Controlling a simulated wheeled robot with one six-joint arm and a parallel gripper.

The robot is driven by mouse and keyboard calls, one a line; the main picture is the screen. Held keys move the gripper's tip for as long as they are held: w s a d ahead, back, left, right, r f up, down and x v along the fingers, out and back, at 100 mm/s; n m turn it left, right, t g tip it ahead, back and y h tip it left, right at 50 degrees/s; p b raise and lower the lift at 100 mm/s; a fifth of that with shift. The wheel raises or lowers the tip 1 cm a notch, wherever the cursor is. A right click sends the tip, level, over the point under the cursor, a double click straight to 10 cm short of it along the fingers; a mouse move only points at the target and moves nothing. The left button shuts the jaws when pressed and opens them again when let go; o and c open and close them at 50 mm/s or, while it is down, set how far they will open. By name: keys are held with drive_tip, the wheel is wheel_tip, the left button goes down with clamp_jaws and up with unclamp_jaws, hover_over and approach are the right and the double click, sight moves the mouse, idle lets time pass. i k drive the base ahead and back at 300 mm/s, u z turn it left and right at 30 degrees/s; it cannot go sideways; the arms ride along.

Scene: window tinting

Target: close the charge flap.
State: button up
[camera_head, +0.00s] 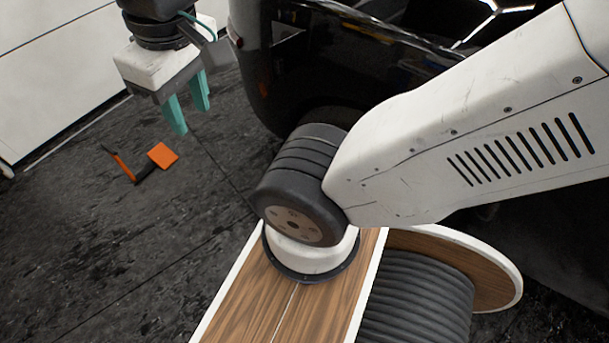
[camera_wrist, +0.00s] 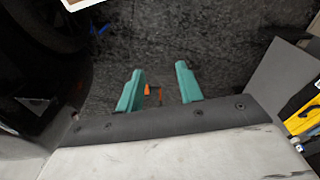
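A glossy black car (camera_head: 345,75) fills the top middle of the head view, partly hidden behind my arm. A small rectangular outline shows on its side near the rear corner; I cannot tell whether it is the charge flap, or whether it is open. My gripper (camera_head: 190,114) is left of the car corner, above the floor, pointing down. Its two teal fingers are apart with nothing between them; they also show in the wrist view (camera_wrist: 159,70).
An orange and black tool (camera_head: 162,156) lies on the dark floor below my gripper. A pale wall (camera_head: 50,70) stands at the left. In the wrist view, a yellow object (camera_wrist: 302,108) is at the right edge and a dark wheel (camera_wrist: 45,28) at upper left. The left floor is mostly clear.

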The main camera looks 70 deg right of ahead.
sight(289, 53)
drive_tip(key=z, duration=3.5)
drive_tip(key=k, duration=1)
drive_tip(key=u, duration=1.95)
drive_tip(key=i, duration=0.5)
drive_tip(key=z, duration=0.05)
